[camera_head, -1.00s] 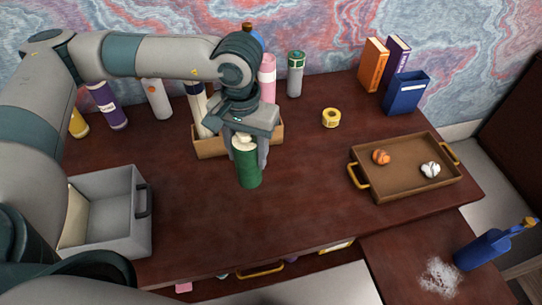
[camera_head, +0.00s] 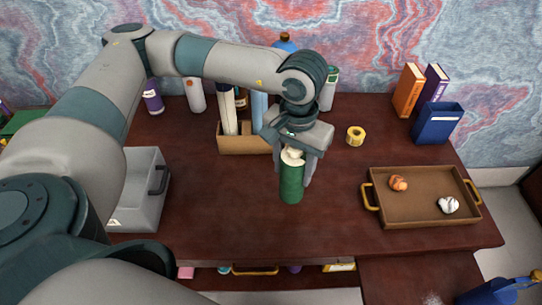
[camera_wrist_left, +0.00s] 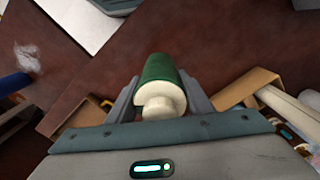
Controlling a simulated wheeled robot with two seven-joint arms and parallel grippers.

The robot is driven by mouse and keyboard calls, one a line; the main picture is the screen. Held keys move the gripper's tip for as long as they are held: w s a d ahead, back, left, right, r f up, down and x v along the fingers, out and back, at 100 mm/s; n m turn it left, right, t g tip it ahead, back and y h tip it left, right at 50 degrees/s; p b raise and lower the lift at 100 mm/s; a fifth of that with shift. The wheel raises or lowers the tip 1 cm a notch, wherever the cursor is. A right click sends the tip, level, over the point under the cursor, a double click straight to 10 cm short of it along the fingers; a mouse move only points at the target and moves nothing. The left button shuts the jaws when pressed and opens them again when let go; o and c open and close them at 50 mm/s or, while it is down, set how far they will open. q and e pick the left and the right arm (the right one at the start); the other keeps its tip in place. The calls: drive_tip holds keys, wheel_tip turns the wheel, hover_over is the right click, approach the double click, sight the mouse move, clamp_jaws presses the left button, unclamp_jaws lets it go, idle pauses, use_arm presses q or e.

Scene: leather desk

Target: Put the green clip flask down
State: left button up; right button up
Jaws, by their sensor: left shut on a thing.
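The green clip flask (camera_head: 291,184) has a green body and a cream top. My left gripper (camera_head: 293,165) is shut on it near its top and holds it upright over the desk, in front of the wooden box and left of the tray. I cannot tell whether its base touches the desk. In the left wrist view the flask (camera_wrist_left: 160,75) sits between the two fingers (camera_wrist_left: 160,98), its cream cap towards the camera. My right gripper is not in view.
A brown tray (camera_head: 425,215) with crumpled balls stands to the right. A wooden box (camera_head: 243,144) with tall items is behind, and a yellow tape roll (camera_head: 356,135) behind right. A grey bin (camera_head: 141,205) stands left. Bare desk (camera_head: 220,200) lies between.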

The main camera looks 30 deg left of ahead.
use_arm(q)
drive_tip(key=shift+d+n, duration=0.35)
drive_tip(key=shift+n, duration=0.35)
drive_tip(key=shift+w+d+n, duration=0.15)
drive_tip(key=shift+d+n, duration=0.1)
drive_tip(key=shift+n, duration=0.25)
drive_tip(key=d+r+n+p, duration=0.1)
drive_tip(key=d+n, duration=0.6)
drive_tip(key=n, duration=1.1)
drive_tip(key=d+r+n+p, duration=0.1)
drive_tip(key=d+n, duration=0.7)
drive_tip(key=n, duration=0.9)
drive_tip(key=shift+d+n, duration=0.3)
drive_tip(key=shift+n, duration=0.1)
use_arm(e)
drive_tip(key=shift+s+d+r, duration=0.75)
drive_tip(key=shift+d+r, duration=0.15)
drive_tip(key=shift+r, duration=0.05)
use_arm(q)
drive_tip(key=shift+a, duration=0.1)
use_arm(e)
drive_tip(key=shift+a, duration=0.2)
